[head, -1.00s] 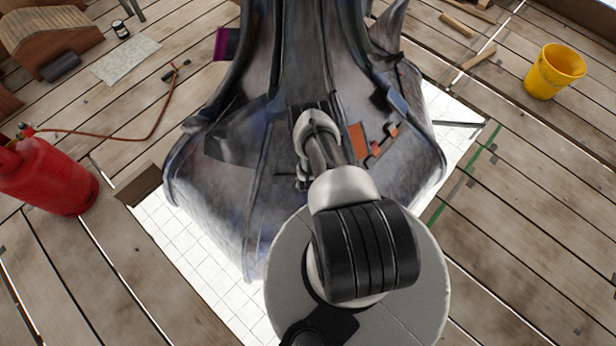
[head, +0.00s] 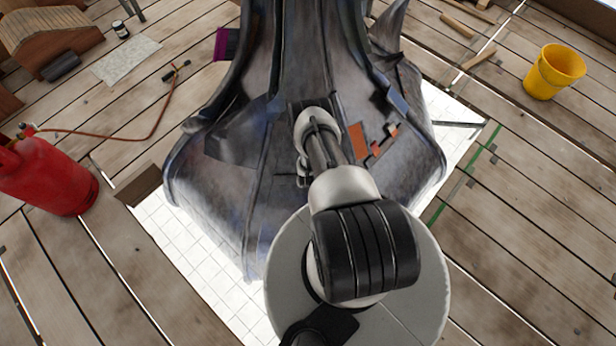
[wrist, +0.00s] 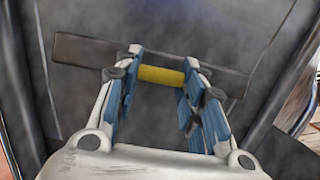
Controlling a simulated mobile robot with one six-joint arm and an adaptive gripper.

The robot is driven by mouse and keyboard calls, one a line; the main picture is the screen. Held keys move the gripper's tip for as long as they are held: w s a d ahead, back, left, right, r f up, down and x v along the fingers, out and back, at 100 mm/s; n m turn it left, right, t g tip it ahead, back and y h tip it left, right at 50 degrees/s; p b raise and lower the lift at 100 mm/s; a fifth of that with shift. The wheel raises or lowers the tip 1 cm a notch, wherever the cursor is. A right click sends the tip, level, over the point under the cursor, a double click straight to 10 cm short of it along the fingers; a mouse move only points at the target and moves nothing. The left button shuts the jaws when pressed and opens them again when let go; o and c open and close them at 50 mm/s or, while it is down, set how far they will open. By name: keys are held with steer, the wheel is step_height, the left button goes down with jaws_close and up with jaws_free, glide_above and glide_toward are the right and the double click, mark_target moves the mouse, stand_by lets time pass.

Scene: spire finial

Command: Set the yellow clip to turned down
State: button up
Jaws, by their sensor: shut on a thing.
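The yellow clip (wrist: 161,76) shows in the wrist view as a short yellow bar lying crosswise between my fingertips. My gripper (wrist: 163,88), with blue finger pads, is shut on it, one finger at each end. Behind the clip a dark flat strip (wrist: 85,50) runs across the grey metal face of the spire finial (wrist: 215,30). I cannot tell how the clip is joined to the strip. In the head view my arm reaches onto the finial (head: 215,195) and hides the clip and the fingertips.
Orange and red patches (head: 357,141) lie on the finial right of my arm. A red gas cylinder (head: 48,178) with a hose stands at left, and a yellow bucket (head: 553,72) at upper right. The plank floor (head: 540,210) at right is mostly clear.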

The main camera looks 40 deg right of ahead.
steer(key=shift+o, duration=0.2)
steer(key=shift+w+r+g+y+p, duration=0.2)
steer(key=shift+w+g+y+p, duration=0.15)
steer(key=shift+w+g+y, duration=0.3)
steer(key=shift+d+r, duration=0.1)
steer(key=shift+d, duration=0.1)
steer(key=shift+w+d+g+y, duration=0.1)
steer(key=shift+d+g+y, duration=0.25)
steer(key=shift+d+g, duration=0.25)
steer(key=shift+c, duration=0.2)
steer(key=shift+w+d+g+y+b, duration=0.15)
steer(key=shift+w+g+y+b, duration=0.25)
steer(key=shift+g+y, duration=0.35)
steer(key=shift+r, duration=0.15)
steer(key=shift+d+r, duration=0.1)
steer(key=shift+r, duration=0.05)
steer(key=o, duration=1.1)
